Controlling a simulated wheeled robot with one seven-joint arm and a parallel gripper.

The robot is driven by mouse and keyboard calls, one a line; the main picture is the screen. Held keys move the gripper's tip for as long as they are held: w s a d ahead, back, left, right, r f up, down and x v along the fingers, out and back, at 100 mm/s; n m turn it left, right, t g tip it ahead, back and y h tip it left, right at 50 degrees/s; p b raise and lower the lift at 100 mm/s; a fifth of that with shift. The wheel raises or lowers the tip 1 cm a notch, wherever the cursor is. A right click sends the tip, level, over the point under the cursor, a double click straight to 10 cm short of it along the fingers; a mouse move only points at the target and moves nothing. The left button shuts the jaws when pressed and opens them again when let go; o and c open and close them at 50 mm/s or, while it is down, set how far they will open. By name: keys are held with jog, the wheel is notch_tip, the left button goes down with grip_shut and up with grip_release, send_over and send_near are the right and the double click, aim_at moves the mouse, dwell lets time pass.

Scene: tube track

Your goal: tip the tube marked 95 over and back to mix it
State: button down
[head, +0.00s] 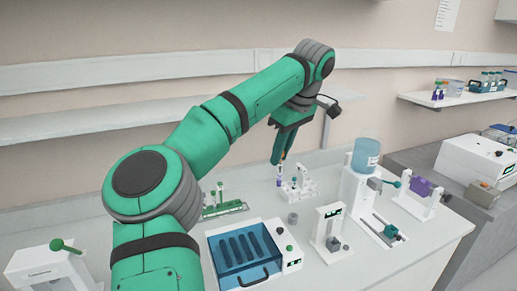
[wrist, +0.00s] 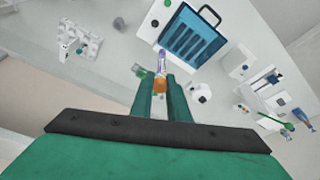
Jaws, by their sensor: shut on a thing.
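My gripper (head: 280,157) is raised over the back of the bench, fingers pointing down. In the wrist view its fingers (wrist: 160,92) are closed around a small tube with an orange part (wrist: 160,86). A purple and white piece shows just beyond the fingertips, in line with it; I cannot tell whether it is the tube's other end or a separate thing below. In the head view the held tube is mostly hidden by the fingers. The number 95 cannot be read on any tube, and the tube's exact tilt is unclear.
A white rack (head: 300,190) stands below the gripper, with a green rack (head: 225,210) to its left. A blue-lidded box (head: 242,255) is in front. A dispenser with a blue tank (head: 366,156) stands to the right. The air around the gripper looks clear.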

jog(key=w+a+n, duration=0.1)
jog(key=w+a, duration=0.3)
jog(key=a, duration=0.1)
jog(key=shift+a+f+n, duration=0.25)
jog(key=shift+a+n, duration=0.05)
jog(key=shift+n, duration=0.1)
jog(key=shift+s, duration=0.1)
jog(key=shift+s+a+f+n+t+h, duration=0.25)
jog(key=shift+f+n+t+h, duration=0.65)
jog(key=shift+t+h, duration=1.8)
jog(key=shift+s+a+f+n+t+h, duration=0.4)
jog(key=shift+n+t+h, duration=1)
jog(key=shift+t, duration=2.25)
jog(key=shift+s+a+f+n+t+h, duration=0.1)
jog(key=shift+f+n+t+h, duration=0.7)
jog(key=shift+t+h, duration=2.05)
jog(key=shift+f+t+y, duration=0.2)
jog(key=shift+t+y, duration=0.25)
jog(key=shift+t, duration=0.15)
jog(key=shift+r+g, duration=0.15)
jog(key=shift+g, duration=0.15)
